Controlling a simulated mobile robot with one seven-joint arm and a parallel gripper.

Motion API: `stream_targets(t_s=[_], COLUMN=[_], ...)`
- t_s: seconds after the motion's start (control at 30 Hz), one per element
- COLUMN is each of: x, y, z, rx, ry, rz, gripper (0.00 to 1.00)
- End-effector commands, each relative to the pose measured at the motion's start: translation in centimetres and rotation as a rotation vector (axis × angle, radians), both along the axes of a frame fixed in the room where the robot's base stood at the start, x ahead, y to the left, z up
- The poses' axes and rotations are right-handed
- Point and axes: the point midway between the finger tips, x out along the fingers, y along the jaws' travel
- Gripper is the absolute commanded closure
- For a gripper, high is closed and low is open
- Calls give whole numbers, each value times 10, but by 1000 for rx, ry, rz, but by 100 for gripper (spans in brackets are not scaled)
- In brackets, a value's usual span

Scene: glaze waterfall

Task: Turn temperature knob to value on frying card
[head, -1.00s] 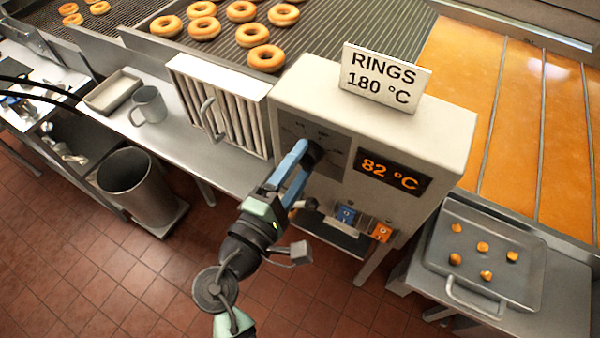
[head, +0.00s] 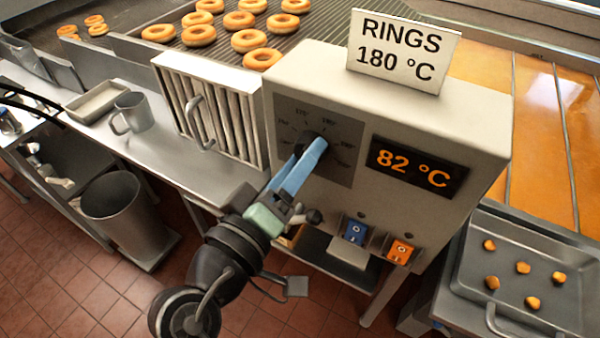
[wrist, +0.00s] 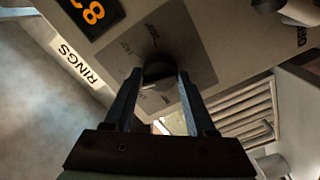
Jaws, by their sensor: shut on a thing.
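The black temperature knob (head: 312,146) sits on a dark dial plate (head: 345,165) on the front of the cream control box (head: 440,105). My gripper (head: 318,146) has its blue fingers shut on the knob; in the wrist view the knob (wrist: 158,72) lies between both fingertips. The fingers hide part of the dial, and the pointer position cannot be read. The frying card (head: 403,50) on top of the box reads "RINGS 180 °C". The orange display (head: 418,168) reads "82 °C".
A blue switch (head: 355,232) and an orange switch (head: 400,251) sit below the dial. A tray (head: 560,255) of several small pieces stands at right. A slatted panel with a handle (head: 201,125) is left of the box.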

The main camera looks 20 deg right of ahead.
Motion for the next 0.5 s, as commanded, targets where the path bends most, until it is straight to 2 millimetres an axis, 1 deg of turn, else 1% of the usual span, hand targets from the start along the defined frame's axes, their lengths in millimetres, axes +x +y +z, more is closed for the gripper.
stream_targets(t_s=[0.03, 0.23, 0.5], x=[0, 0, 0], y=[0, 0, 0], z=[-4, -2, 0], rx=[17, 64, 85], ry=[-22, -80, -106], rz=[0, 0, 0], gripper=[100, 100, 100])
